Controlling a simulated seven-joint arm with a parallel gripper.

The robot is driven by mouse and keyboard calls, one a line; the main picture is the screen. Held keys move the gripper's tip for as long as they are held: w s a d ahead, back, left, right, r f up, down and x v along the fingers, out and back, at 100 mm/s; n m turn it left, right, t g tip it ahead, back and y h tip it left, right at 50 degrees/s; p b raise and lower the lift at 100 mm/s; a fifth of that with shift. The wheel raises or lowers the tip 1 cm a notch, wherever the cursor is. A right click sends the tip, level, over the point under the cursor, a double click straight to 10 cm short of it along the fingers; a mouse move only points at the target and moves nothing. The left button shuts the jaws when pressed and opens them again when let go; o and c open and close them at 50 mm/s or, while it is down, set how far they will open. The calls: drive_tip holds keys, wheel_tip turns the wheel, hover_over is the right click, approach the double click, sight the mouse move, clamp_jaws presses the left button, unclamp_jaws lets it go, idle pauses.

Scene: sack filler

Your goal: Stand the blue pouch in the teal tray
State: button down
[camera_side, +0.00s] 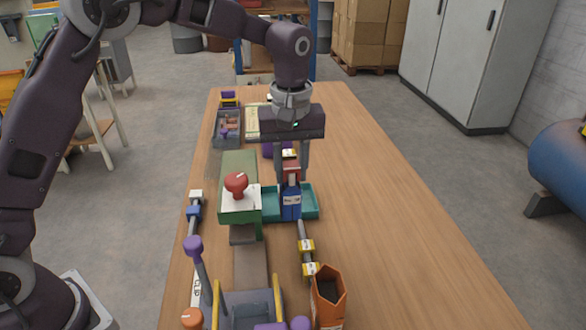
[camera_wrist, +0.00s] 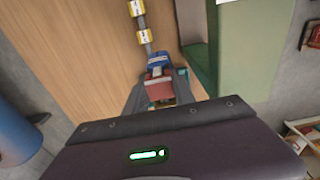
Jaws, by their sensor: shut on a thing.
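The blue pouch (camera_side: 291,206) is upright with a pale label, at the fingertips of my gripper (camera_side: 291,180). My gripper points down and is shut on it. In the wrist view the blue pouch (camera_wrist: 158,60) shows just past the fingertips (camera_wrist: 160,78). The teal tray (camera_side: 310,200) lies around and behind it. The pouch covers part of the tray's front wall; I cannot tell whether its base touches the tray floor. A red piece (camera_side: 291,168) shows between the fingers behind the blue, with a yellow-and-white piece further back.
A green block with a red knob (camera_side: 236,184) stands close left of the tray. A bar with yellow bands (camera_side: 306,246) runs toward an open orange box (camera_side: 328,292) in front. A grey bin (camera_side: 227,125) is behind left. The table's right side is clear.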

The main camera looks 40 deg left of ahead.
drive_tip(key=w+a+f, duration=0.4)
drive_tip(key=w+f, duration=0.3)
drive_tip(key=w, duration=0.2)
drive_tip(key=shift+a, duration=0.15)
drive_tip(key=c, duration=1)
unclamp_jaws()
drive_tip(key=shift+o, duration=0.2)
